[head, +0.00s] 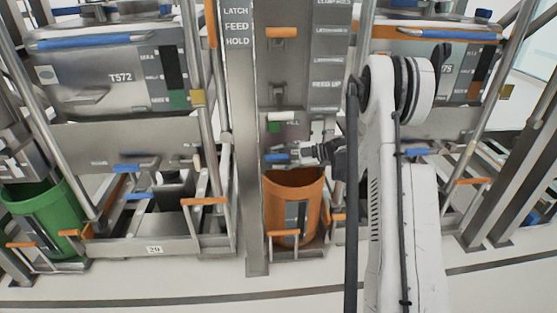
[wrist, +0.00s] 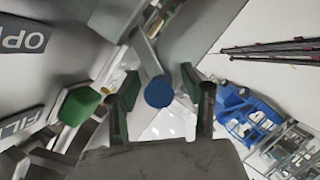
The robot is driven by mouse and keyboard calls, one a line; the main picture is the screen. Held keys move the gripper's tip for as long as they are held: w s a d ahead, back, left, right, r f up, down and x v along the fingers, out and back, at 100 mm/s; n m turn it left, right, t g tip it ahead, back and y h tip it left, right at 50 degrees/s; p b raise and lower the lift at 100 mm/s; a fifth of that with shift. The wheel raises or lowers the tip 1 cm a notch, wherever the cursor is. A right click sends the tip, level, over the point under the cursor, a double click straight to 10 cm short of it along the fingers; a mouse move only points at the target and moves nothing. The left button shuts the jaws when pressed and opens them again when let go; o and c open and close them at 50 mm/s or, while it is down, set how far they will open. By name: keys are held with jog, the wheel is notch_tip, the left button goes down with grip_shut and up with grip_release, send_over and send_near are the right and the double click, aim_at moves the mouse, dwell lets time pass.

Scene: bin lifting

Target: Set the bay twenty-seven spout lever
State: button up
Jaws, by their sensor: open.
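A lever with a blue handle (head: 277,157) sticks out above the orange bin (head: 290,200) in the middle bay; a bay number for it is not readable. My gripper (head: 312,152) is just right of this handle in the head view. In the wrist view, a round blue handle end (wrist: 158,92) shows between the two spread fingers of my gripper (wrist: 160,82). The fingers are open, with gaps visible on both sides of the blue end. Whether the handle is within finger reach in depth is unclear.
A green block (head: 274,127) sits above the blue handle; a green knob (wrist: 78,106) shows left of the fingers in the wrist view. A steel post (head: 240,130) stands left of the bin. The neighbouring bay at left carries a 29 plate (head: 154,249). A green bin (head: 45,215) stands far left.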

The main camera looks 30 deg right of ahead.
grip_shut()
dwell(0.3)
